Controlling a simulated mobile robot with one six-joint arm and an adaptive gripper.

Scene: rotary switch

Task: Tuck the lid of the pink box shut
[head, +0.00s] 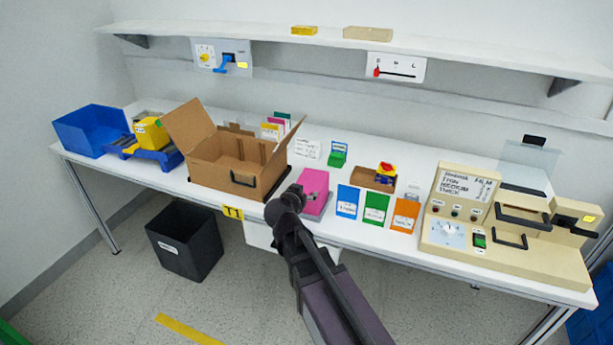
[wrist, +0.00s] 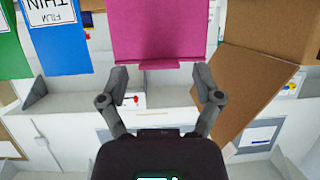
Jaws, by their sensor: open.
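The pink box (head: 316,182) stands on the bench, right of the open cardboard box, with a pink panel raised at its back. In the wrist view a flat pink panel (wrist: 160,30), which looks like its lid, fills the top middle, and a narrow lip runs along its lower edge. My gripper (wrist: 161,84) is open and empty, with its two fingers just short of that lip, one near each end. I see no clear contact. In the head view my gripper (head: 292,192) is at the box's left front and hides part of it.
The open cardboard box (head: 222,167) is close on the left; its flap (wrist: 242,90) shows right of my fingers in the wrist view. Blue (head: 347,201), green (head: 376,207) and orange (head: 405,214) packs stand to the right. A beige machine (head: 500,250) is farther right.

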